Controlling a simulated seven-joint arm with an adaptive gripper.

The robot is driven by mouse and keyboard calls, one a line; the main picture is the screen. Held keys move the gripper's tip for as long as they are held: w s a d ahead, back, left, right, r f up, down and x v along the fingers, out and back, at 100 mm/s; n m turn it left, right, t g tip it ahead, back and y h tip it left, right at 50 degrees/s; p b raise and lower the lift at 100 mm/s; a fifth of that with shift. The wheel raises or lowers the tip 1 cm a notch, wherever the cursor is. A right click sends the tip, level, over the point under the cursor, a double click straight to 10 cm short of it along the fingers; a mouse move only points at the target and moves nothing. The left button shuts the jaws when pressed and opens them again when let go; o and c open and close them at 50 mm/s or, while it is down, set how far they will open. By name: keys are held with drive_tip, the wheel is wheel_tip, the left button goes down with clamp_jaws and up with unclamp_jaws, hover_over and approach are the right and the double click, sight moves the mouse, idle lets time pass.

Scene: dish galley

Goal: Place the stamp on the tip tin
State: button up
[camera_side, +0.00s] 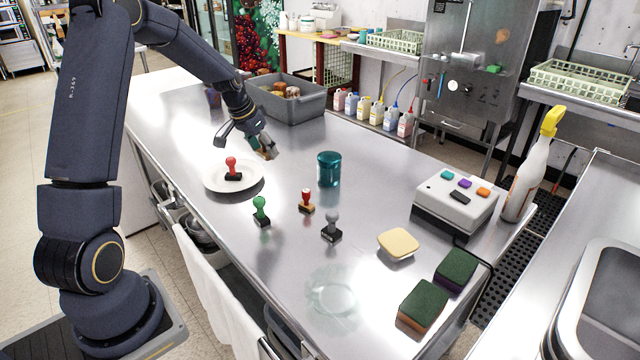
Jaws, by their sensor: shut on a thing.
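Several stamps stand on the steel counter. A red stamp (232,170) is on a white plate (212,185), a green one (261,211) is in front of the plate, and a red one with a brown base (306,202) and a grey one (331,227) are to the right. A teal cylinder (329,169), which may be the tip tin, stands behind them. My gripper (266,149) is above the counter, behind and right of the plate and left of the teal cylinder. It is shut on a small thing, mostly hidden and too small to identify.
A grey bin (290,107) with items stands at the back. A grey-white box with coloured blocks (455,207), a spray bottle (526,175), a yellow sponge (398,245) and two green-topped sponges (423,304) are at right. A clear glass dish (334,298) lies at the front.

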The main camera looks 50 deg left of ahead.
drive_tip(key=shift+s+d+r, duration=0.15)
drive_tip(key=shift+s+d, duration=0.1)
drive_tip(key=shift+s, duration=0.2)
drive_tip(key=shift+s+r+n, duration=0.15)
drive_tip(key=shift+s+n, duration=0.1)
drive_tip(key=shift+n, duration=0.05)
drive_tip(key=w+d+r, duration=0.5)
drive_tip(key=d+r, duration=0.4)
drive_tip(key=m, duration=0.1)
approach(331, 155)
drive_tip(key=shift+w+a+f, duration=0.2)
drive_tip(key=shift+w+f, duration=0.8)
drive_tip(key=shift+w, duration=0.05)
drive_tip(key=shift+w+f, duration=0.35)
drive_tip(key=shift+f, duration=1.55)
